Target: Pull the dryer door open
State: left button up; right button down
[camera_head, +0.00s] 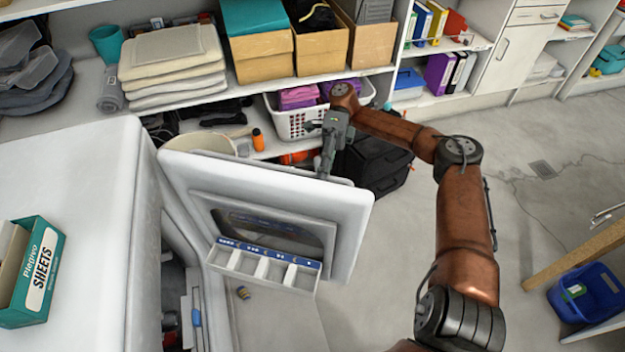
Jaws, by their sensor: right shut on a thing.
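The white dryer (70,185) stands at the left. Its door (350,215) is swung out from the body, and its inner side with a square recess and a compartment tray (262,268) faces me. My right gripper (326,168) is at the door's far upper edge, pointing down, shut on the door. Its fingertips are partly hidden behind the door, so I cannot see exactly which part they hold. The dryer's opening (178,285) shows between body and door. My left gripper is not in view.
A green box of sheets (30,272) sits on the dryer. Shelves behind hold folded cloths (172,68), cardboard boxes (262,55) and a white basket (290,122). A black bag (378,165) stands behind the door. A blue bin (590,292) is at right. Floor right of the door is mostly clear.

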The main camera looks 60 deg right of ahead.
dwell(0.3)
jog(key=c, duration=2.2)
grip_release()
